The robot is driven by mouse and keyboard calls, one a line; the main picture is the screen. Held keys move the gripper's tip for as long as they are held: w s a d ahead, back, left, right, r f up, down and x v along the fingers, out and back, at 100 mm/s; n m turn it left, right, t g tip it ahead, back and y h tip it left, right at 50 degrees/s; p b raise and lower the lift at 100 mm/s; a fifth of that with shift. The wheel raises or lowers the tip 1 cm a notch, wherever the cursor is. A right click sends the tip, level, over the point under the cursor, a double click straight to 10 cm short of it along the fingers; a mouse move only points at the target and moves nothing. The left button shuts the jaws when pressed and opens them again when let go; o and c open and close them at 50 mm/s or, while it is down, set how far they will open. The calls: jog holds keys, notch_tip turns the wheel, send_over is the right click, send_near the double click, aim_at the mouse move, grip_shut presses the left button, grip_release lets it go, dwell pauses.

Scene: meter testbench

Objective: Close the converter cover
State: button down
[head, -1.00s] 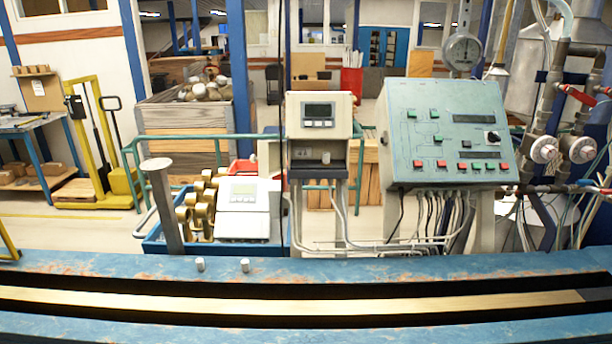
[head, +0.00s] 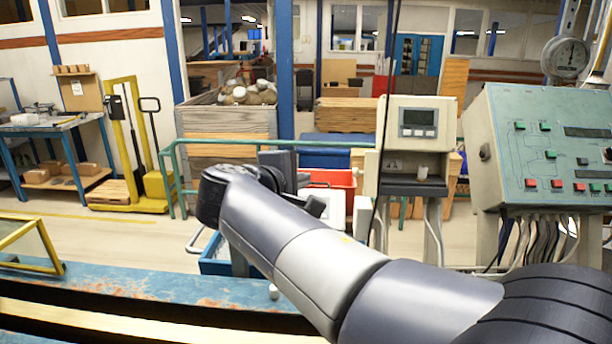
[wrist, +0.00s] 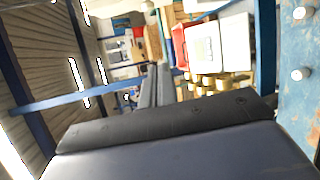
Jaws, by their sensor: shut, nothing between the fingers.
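The converter (head: 418,122) is a cream box with a small grey display, right of centre in the head view. Below the display is a dark open recess (head: 412,185) with a small white part in it. A thin cream panel (head: 378,150), seen nearly edge-on, stands along the box's left side; it looks like the cover swung open. My gripper (wrist: 157,85) is shut and empty in the wrist view. In the head view my arm crosses in front, its wrist end left of the converter and apart from it.
A green-grey control panel (head: 560,145) with buttons stands close on the converter's right. A green rail (head: 225,146) and a red bin (head: 330,180) are left of it. The wrist view shows a white meter (wrist: 220,45) and brass parts (wrist: 212,82). A blue bench edge (head: 150,300) runs in front.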

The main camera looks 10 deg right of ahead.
aim_at(370, 172)
jog(key=w+d+f+p, duration=0.2)
jog(key=w+d, duration=0.4)
jog(key=d, duration=0.3)
jog(key=shift+w+d+f+p, duration=0.15)
jog(key=shift+w+p, duration=0.05)
jog(key=shift+p, duration=0.45)
